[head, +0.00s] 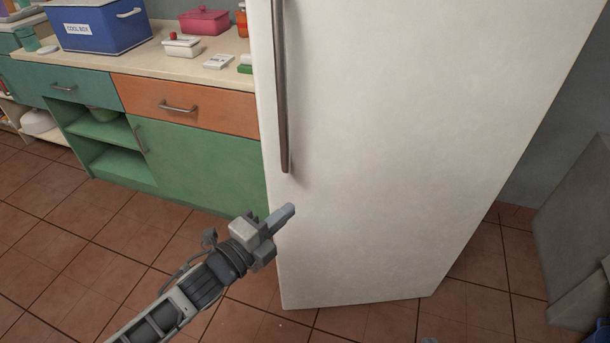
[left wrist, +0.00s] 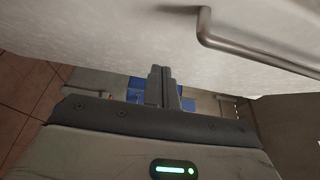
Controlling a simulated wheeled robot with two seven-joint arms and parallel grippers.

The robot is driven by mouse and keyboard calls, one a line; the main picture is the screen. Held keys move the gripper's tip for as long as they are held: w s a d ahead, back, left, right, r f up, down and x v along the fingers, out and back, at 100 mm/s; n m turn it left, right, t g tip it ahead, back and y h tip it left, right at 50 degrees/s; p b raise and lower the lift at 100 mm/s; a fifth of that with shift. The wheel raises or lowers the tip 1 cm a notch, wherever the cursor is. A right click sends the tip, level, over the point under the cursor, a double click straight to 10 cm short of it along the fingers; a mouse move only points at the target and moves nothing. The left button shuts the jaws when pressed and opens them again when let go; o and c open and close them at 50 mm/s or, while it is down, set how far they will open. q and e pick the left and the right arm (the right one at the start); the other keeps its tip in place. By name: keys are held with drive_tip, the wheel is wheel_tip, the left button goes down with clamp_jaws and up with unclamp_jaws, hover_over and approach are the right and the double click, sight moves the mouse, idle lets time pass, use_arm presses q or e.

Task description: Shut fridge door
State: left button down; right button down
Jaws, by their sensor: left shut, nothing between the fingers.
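The white fridge door (head: 390,130) fills the middle and right of the head view, with a long vertical metal handle (head: 281,90) near its left edge. From this view I cannot tell whether the door stands ajar. My left gripper (head: 285,215) is shut and empty, in front of the door's lower left part, below the handle's lower end. In the left wrist view the shut fingers (left wrist: 162,78) point along the white door surface (left wrist: 120,35), and the handle (left wrist: 225,40) shows at the upper right. I cannot tell whether the fingers touch the door. My right gripper is not in view.
A grey panel (head: 575,230) stands at the right. Tiled floor (head: 60,230) is clear at the left.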

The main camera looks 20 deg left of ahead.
use_arm(q)
drive_tip(key=w, duration=0.3)
drive_tip(key=w+d, duration=0.1)
drive_tip(key=w, duration=0.5)
drive_tip(key=shift+d, duration=0.3)
drive_tip(key=shift+w+a, duration=0.2)
drive_tip(key=shift+w, duration=0.2)
